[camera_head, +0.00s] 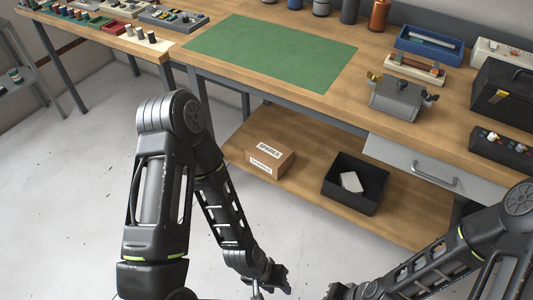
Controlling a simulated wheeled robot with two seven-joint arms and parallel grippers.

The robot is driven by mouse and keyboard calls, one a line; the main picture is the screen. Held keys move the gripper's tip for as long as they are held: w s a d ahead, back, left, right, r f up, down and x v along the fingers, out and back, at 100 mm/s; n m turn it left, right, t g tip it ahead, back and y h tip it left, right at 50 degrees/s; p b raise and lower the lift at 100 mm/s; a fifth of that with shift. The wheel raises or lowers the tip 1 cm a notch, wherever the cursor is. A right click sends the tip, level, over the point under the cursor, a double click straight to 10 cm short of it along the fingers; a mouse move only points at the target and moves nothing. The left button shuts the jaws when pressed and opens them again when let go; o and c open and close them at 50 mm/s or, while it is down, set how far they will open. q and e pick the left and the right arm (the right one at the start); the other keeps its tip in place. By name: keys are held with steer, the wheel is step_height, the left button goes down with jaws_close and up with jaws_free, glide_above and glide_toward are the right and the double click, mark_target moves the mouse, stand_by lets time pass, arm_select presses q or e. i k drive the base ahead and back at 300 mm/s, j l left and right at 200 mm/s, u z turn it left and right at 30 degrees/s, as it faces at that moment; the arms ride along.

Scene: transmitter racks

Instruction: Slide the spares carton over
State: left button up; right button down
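The spares carton (283,167) is a small brown cardboard box with white labels reading SPARES. It stands upright on the wooden lower shelf (310,192) under the bench, near the shelf's left end. My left gripper (268,285) is at the bottom of the view, over the floor, below and apart from the carton. Its fingers are small and dark, so its opening is unclear. My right gripper (342,291) is at the bottom edge, partly cut off, also apart from the carton; its opening is unclear.
A black open bin (337,192) with a pale object inside stands right of the carton, with a gap of bare shelf between. The benchtop above carries a green mat (270,52) and a grey metal box (398,100). A drawer (420,163) hangs over the shelf's right part.

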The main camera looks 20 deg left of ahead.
mark_target(271, 158)
steer(key=i+j, duration=0.15)
steer(key=j, duration=0.55)
steer(key=i+j+z, duration=0.1)
steer(key=j, duration=0.6)
steer(key=i+j+z, duration=0.1)
steer(key=j, duration=0.6)
steer(key=i+j, duration=0.2)
steer(key=j, duration=0.55)
steer(key=i+j+z, duration=0.1)
steer(key=j, duration=0.6)
steer(key=i+j, duration=0.1)
steer(key=j, duration=0.6)
steer(key=i, duration=0.5)
steer(key=z, duration=0.05)
